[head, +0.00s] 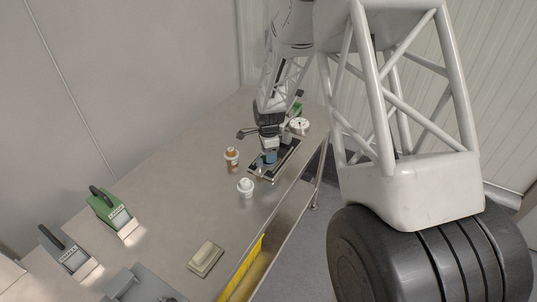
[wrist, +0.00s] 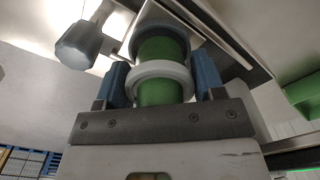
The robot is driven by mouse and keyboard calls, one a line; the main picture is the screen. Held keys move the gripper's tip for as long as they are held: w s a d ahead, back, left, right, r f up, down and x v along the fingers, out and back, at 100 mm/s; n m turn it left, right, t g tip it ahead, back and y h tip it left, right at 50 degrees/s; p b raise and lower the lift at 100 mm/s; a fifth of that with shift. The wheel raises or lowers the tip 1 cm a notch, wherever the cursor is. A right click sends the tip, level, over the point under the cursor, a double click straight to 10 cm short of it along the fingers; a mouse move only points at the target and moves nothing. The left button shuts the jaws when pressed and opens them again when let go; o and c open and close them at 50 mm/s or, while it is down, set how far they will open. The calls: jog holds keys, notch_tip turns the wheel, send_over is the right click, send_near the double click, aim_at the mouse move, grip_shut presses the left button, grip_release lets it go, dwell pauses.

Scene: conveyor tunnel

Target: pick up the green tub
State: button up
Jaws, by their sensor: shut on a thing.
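The green tub (wrist: 160,92) is between the two blue fingers of my gripper (wrist: 162,80) in the wrist view. It is a green cylinder with a white ring around it and a dark blue-grey rim at its far end. The fingers are shut on it from both sides. In the head view my gripper (head: 269,156) is low over a dark-framed plate (head: 262,174) on the metal table. I cannot make out the tub in that view, and whether it touches the plate is unclear.
An orange and white bottle (head: 231,161) and a white jar (head: 246,188) stand left of and in front of my gripper. A white round item (head: 299,126) is close behind, right. A green device (head: 110,212), a grey device (head: 68,252) and a beige block (head: 205,259) lie nearer. The table's left-middle is clear.

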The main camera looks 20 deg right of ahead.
notch_tip(320, 180, up, 2)
jog(key=shift+r, duration=0.2)
jog(key=s+r, duration=0.1)
jog(key=s, duration=1.5)
jog(key=shift+a+r, duration=0.2)
jog(key=shift+a, duration=0.1)
jog(key=o, duration=0.5)
jog(key=c, duration=0.8)
